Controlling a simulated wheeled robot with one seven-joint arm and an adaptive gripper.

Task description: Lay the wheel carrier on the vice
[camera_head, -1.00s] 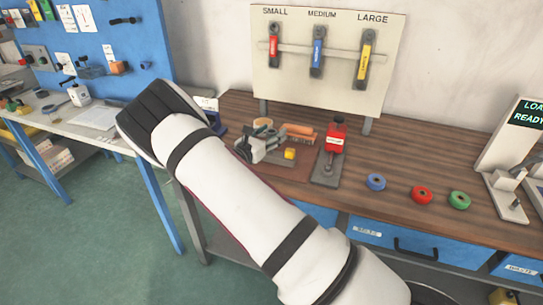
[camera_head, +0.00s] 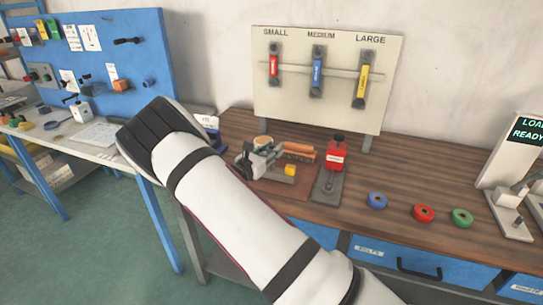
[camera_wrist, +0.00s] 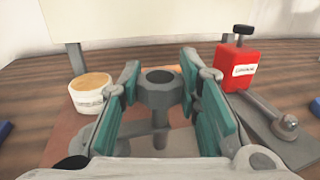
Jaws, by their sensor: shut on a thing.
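My gripper (camera_head: 266,159) is low over the brown mat on the wooden bench, partly hidden behind my white arm in the head view. In the wrist view, its two teal-padded fingers (camera_wrist: 164,100) stand on either side of a grey metal part with a round hole in its top, which I take as the wheel carrier (camera_wrist: 158,94). The gripper is shut on this part. A grey stem and flat base show below it; I cannot tell whether they belong to it. I cannot clearly make out the vice; a dark blue object (camera_head: 211,131) behind my arm is mostly hidden.
A red labelled box (camera_head: 337,155) on a grey metal plate stands just right of the gripper. A white tub (camera_wrist: 90,95) is at left in the wrist view. A yellow block (camera_head: 290,170) lies close by. Blue, red and green rings (camera_head: 423,213) lie farther right, with bare bench around them.

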